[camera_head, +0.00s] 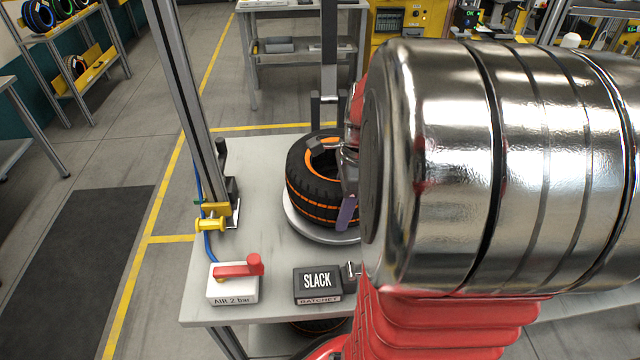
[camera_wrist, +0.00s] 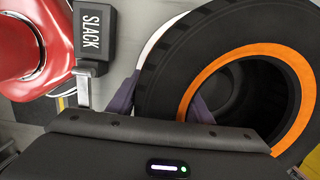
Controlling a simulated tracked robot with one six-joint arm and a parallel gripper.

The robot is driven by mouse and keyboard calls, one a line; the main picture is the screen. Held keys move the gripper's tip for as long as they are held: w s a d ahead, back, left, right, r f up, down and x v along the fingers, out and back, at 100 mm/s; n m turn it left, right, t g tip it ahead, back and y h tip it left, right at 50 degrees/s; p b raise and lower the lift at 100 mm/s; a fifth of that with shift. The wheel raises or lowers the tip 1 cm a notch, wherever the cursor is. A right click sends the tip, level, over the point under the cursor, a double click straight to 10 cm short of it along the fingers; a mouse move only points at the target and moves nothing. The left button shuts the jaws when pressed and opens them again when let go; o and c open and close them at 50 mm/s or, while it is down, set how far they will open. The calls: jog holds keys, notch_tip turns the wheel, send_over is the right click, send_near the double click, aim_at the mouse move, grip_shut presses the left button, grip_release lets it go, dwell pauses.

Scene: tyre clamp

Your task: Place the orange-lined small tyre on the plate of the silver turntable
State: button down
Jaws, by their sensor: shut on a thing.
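The small tyre (camera_head: 313,196), black with orange lines, lies flat at the plate of the silver turntable (camera_head: 322,238). It also shows large in the wrist view (camera_wrist: 170,65), with an orange ring around its opening. The plate's pale rim shows below the tyre and at its edge in the wrist view (camera_wrist: 157,35). I cannot tell whether the tyre's underside touches the plate. My gripper (camera_wrist: 165,103) is shut on the tyre's near wall, with one purple finger outside and one inside the opening. My arm hides the tyre's right side in the head view.
A black SLACK ratchet box (camera_head: 318,283) and a white air box with a red lever (camera_head: 233,285) stand at the bench's front. A metal post (camera_head: 185,90) rises at the left, with a yellow fitting (camera_head: 211,222). A dark clamp arm (camera_head: 329,70) stands behind the tyre.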

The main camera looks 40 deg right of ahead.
jog(key=shift+f, duration=0.35)
jog(key=c, duration=1.2)
grip_release()
jog(key=shift+f, duration=0.1)
jog(key=r, duration=0.4)
jog(key=d+r, duration=0.1)
jog(key=r, duration=0.3)
jog(key=s+r, duration=0.1)
jog(key=r, duration=0.3)
jog(key=shift+d, duration=0.25)
jog(key=shift+a, duration=0.1)
